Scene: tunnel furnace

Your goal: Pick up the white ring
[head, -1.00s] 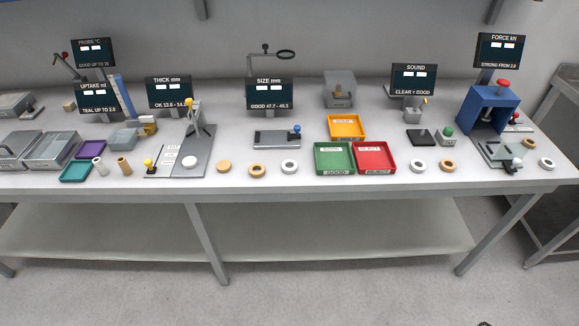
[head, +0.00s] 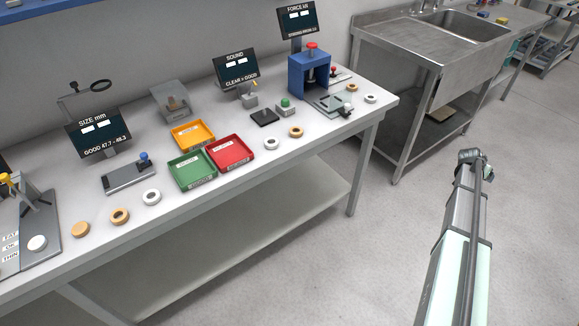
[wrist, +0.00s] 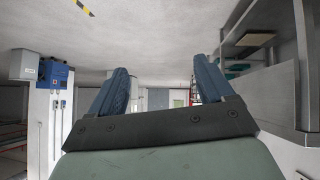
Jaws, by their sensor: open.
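Several white pieces lie on the bench in the head view, and I cannot tell which one the task names. One white ring (head: 152,196) lies near the front edge, right of a tan ring. Another white ring (head: 271,143) lies right of the red tray, and a third (head: 370,99) lies near the bench's right end. In the wrist view my gripper (wrist: 160,78) is open, its two blue fingers apart with nothing between them. It points across the room, away from the bench top. No ring shows in the wrist view.
The bench (head: 250,190) holds a green tray (head: 190,185), a red tray (head: 228,165), an orange tray (head: 193,147), a size gauge (head: 130,177) and a blue press (head: 296,84). A steel sink table (head: 400,60) stands to the right. Open floor lies before the bench.

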